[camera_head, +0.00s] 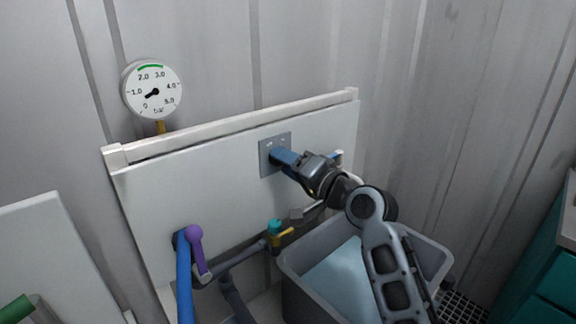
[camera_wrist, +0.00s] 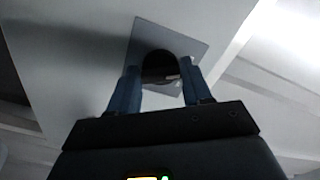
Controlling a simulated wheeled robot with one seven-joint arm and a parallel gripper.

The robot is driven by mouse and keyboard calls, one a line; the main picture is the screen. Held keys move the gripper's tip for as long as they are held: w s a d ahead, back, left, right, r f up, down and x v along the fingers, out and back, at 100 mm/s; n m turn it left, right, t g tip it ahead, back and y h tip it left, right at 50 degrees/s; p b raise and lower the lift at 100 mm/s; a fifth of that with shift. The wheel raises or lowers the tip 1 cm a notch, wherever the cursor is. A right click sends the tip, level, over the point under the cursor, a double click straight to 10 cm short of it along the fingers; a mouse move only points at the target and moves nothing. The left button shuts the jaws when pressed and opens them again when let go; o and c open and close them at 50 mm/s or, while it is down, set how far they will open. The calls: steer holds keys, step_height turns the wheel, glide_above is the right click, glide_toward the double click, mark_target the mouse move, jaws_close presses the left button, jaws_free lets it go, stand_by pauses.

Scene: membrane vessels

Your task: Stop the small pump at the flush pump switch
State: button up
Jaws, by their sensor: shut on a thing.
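The flush pump switch is a grey plate (camera_head: 266,157) on the upper right of the white panel, with a dark round knob (camera_wrist: 159,65) at its middle in the wrist view. My gripper (camera_head: 279,157) reaches the plate from the right, and its blue fingers (camera_wrist: 157,88) stand on either side of the knob. It is shut on the knob. The knob's pointer and most of the plate's markings are hidden or too small to read. In the head view the fingers cover the knob.
A round pressure gauge (camera_head: 152,89) on the wall at the upper left has its needle near the low end. Below are a purple-handled valve (camera_head: 195,247), a teal-capped fitting (camera_head: 275,227) and a grey tub (camera_head: 295,290) of bluish liquid. A teal cabinet (camera_head: 555,265) stands at the right.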

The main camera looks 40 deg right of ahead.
steer(key=shift+f, duration=0.1)
steer(key=o, duration=1.1)
steer(key=shift+c, duration=0.2)
steer(key=shift+s, duration=0.15)
steer(key=s, duration=0.7)
steer(key=shift+s+b, duration=0.3)
steer(key=shift+b, duration=0.1)
steer(key=shift+a, duration=0.1)
